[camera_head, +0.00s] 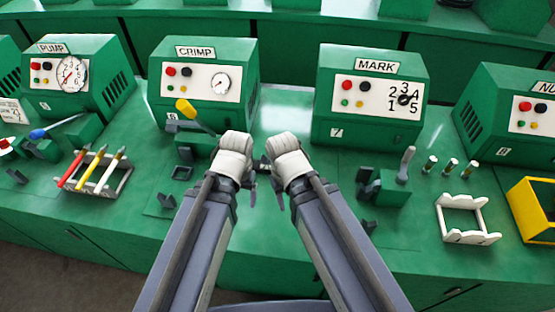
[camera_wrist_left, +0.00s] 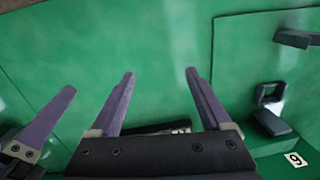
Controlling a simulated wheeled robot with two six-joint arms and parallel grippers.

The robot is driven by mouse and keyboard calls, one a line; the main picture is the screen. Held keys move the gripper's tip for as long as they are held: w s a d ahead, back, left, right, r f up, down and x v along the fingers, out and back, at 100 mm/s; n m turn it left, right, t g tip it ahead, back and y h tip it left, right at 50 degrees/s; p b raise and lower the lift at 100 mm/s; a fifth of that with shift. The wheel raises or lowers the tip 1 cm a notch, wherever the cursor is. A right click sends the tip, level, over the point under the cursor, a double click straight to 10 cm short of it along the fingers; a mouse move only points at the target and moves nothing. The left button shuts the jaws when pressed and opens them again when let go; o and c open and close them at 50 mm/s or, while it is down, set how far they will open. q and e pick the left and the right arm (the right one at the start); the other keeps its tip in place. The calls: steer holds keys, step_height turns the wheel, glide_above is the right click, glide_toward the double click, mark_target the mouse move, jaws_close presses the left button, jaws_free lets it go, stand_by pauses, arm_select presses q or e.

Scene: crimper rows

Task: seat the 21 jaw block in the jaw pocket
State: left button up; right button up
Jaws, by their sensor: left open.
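The crimp machine (camera_head: 203,85) stands left of centre in the head view, with a yellow-handled lever (camera_head: 190,112) at its front. In front of it a small dark square frame (camera_head: 182,172) lies on the bench, perhaps the jaw pocket. Small dark blocks (camera_head: 167,201) lie around it; I can read no 21 on any. The wrist view shows a square frame (camera_wrist_left: 269,93) and a dark block (camera_wrist_left: 271,122) at the right. My left gripper (camera_wrist_left: 160,74) is open and empty, right of these in the head view. My right gripper (camera_head: 279,195) is beside it; its jaws are unclear.
The mark machine (camera_head: 370,95) stands right of centre, with a green lever fixture (camera_head: 390,185) before it. A rack with coloured tools (camera_head: 95,172) is at the left. A white frame (camera_head: 466,217) and yellow bin (camera_head: 533,208) are at the right.

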arm_select(q)
steer(key=shift+o, duration=0.4)
steer(key=shift+n+t+h, duration=0.3)
steer(key=shift+n, duration=0.6)
steer(key=w+a, duration=0.2)
steer(key=a, duration=0.1)
steer(key=w+a, duration=0.1)
steer(key=a, duration=0.1)
steer(key=shift+r+p, duration=0.3)
steer(key=shift+r, duration=0.05)
steer(key=m+t+h, duration=0.1)
steer(key=t, duration=0.3)
glide_toward(267, 162)
steer(key=w, duration=0.1)
steer(key=b+x, duration=0.7)
steer(key=x, duration=0.1)
steer(key=shift+d+f, duration=0.1)
steer(key=shift+f, duration=0.2)
arm_select(e)
step_height(267, 162, down, 6)
steer(key=shift+f, duration=0.1)
arm_select(q)
steer(key=shift+r, duration=0.1)
steer(key=shift+s, duration=0.1)
steer(key=shift+c, duration=0.3)
jaws_close()
